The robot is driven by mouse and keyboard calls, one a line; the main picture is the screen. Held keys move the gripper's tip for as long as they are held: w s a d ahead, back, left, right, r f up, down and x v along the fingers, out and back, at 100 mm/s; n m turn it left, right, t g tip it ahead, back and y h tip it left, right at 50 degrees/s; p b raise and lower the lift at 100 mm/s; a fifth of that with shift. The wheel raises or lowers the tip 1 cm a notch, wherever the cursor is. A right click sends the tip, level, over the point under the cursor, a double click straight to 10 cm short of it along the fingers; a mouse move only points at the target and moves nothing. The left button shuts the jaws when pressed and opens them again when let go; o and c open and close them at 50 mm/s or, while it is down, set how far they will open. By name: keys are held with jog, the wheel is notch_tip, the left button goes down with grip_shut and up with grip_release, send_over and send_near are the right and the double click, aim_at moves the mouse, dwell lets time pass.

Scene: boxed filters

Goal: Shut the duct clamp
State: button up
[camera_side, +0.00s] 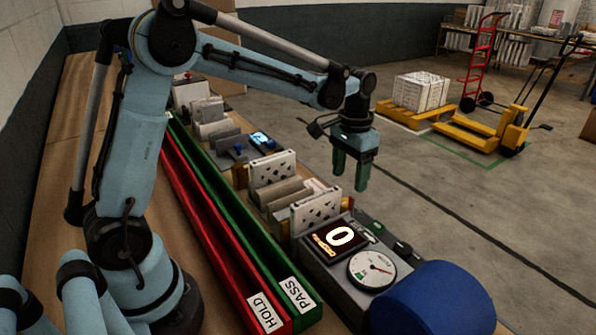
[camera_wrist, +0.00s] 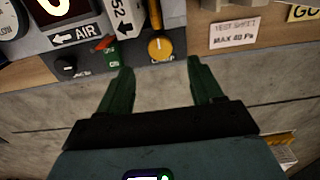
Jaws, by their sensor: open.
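In the wrist view, a yellow lever with a round pivot (camera_wrist: 160,46) on the grey panel looks like the duct clamp's handle. It points up the picture, and the small label below it is too blurred to read surely. My gripper (camera_wrist: 160,66) has its two green fingers apart with nothing between them. The lever's pivot appears between and beyond the fingertips, with no contact visible. In the side view my gripper (camera_side: 350,181) hangs in the air, fingers down, above and beyond the tester (camera_side: 345,262). The clamp handle is not clear there.
The tester has a display (camera_side: 340,237) reading 0 and a round gauge (camera_side: 372,269). A red switch (camera_wrist: 106,43) and black knob (camera_wrist: 66,66) sit left of the lever. A blue drum (camera_side: 435,300), boxed filters (camera_side: 272,169) and red (camera_side: 190,185) and green bins (camera_side: 225,190) stand nearby.

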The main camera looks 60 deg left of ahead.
aim_at(347, 202)
notch_tip(347, 202, down, 7)
jog(key=shift+r, duration=0.1)
dwell(0.4)
jog(key=c, duration=1.1)
jog(key=shift+o, duration=0.2)
jog(key=shift+m, duration=2.3)
jog(key=o, duration=1.1)
jog(key=shift+c, duration=0.2)
notch_tip(347, 202, up, 12)
